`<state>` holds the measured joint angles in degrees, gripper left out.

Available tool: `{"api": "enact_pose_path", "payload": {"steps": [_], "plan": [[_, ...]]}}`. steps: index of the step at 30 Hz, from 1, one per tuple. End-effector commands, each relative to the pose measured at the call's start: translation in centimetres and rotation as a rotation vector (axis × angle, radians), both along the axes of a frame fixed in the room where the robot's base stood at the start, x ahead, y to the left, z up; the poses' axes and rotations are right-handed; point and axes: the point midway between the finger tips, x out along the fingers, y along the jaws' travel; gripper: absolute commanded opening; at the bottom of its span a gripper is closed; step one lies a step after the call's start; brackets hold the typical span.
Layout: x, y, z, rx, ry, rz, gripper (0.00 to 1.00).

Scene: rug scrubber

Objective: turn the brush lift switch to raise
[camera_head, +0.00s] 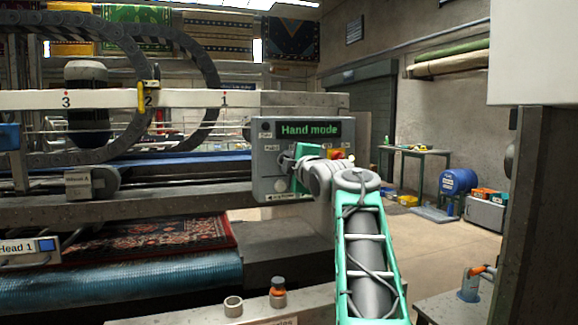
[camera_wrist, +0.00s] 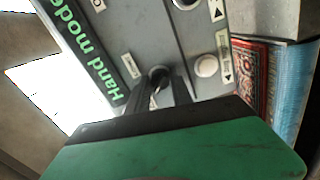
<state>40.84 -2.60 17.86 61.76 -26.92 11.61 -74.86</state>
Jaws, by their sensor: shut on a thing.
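The grey control panel (camera_head: 268,150) stands right of the middle in the head view, with a screen (camera_head: 308,130) reading "Hand mode" in green. My gripper (camera_head: 296,170) is at the panel's front, and its body hides part of the controls. In the wrist view my gripper's two dark fingers (camera_wrist: 160,88) are shut on a small dark switch knob (camera_wrist: 157,71) on the panel. A small label beside the knob is too blurred to read. Which way the knob is turned cannot be told, as the fingers cover much of it.
A pale round button (camera_wrist: 206,66) sits on the panel close to the fingers, between arrow labels. A patterned rug (camera_head: 150,250) lies on the machine at left.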

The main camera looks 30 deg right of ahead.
Motion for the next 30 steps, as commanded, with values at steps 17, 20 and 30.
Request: {"api": "enact_pose_path", "payload": {"steps": [17,20,30], "plan": [[0.0,0.0,0.0,-0.004,0.000,0.000,0.43],[0.0,0.0,0.0,-0.003,0.000,0.000,0.49],[-1.5,0.3,0.1,-0.004,-0.001,-0.003,0.49]]}}
